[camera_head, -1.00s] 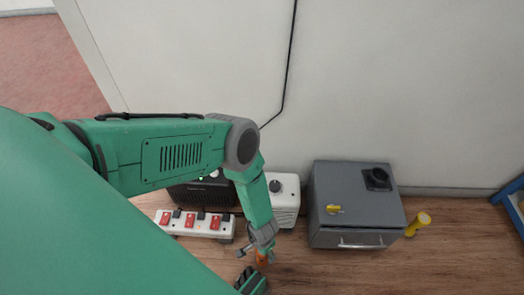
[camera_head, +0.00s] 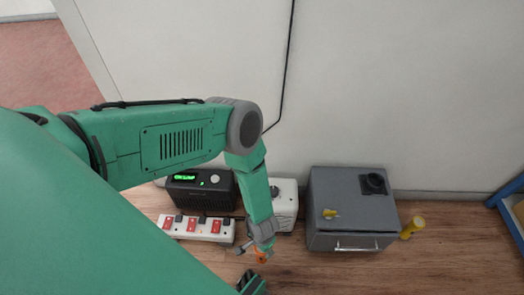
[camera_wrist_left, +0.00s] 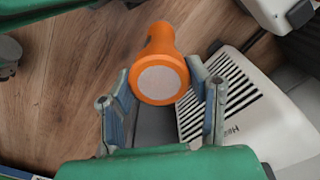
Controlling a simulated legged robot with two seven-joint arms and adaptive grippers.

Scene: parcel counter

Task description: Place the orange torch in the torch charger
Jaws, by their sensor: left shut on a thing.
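The grey cabinet (camera_head: 330,190) has a small yellow item (camera_head: 331,213) on top. A yellow torch (camera_head: 414,227) is at its right side. A white box with a knob (camera_head: 287,205), a black box with a green display (camera_head: 218,190) and a power strip (camera_head: 188,235) stand left.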

